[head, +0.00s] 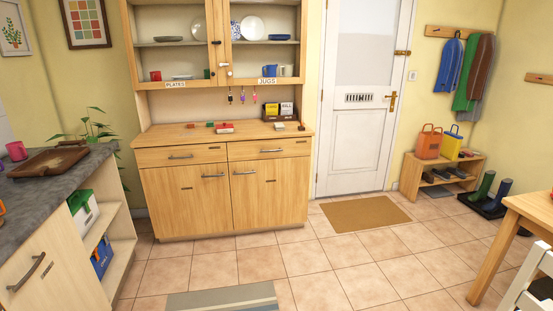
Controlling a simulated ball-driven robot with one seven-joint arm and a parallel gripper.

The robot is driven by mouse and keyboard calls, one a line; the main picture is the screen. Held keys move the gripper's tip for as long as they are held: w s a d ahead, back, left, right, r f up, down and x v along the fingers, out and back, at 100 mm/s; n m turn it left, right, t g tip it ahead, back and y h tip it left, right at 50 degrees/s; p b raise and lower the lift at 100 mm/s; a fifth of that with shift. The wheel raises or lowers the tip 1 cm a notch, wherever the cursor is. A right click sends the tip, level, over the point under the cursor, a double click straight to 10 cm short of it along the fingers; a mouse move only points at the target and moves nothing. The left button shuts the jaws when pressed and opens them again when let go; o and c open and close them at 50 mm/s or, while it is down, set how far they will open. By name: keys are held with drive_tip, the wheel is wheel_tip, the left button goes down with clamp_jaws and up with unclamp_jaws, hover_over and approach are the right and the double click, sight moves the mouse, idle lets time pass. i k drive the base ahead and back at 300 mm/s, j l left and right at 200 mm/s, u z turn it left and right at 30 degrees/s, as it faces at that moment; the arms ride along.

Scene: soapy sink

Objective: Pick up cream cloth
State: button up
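I see no cream cloth and no sink in the head view. My gripper is not in view. The nearest worktop in view is a dark grey counter (25,205) at the left edge. On it lie a brown tray (47,162) and a pink mug (16,151).
A wooden dresser (185,195) stands against the back wall, with small items on its top. A white door (362,140) with a brown mat (365,214) is to its right. A wooden table (535,207) and a white chair (528,285) fill the lower right. The middle tiled floor is clear.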

sight(278, 126)
drive_tip(key=i, duration=1.3)
drive_tip(key=i+z, duration=0.1)
drive_tip(key=i, duration=1.2)
drive_tip(key=i+j, duration=0.2)
drive_tip(key=i, duration=1.05)
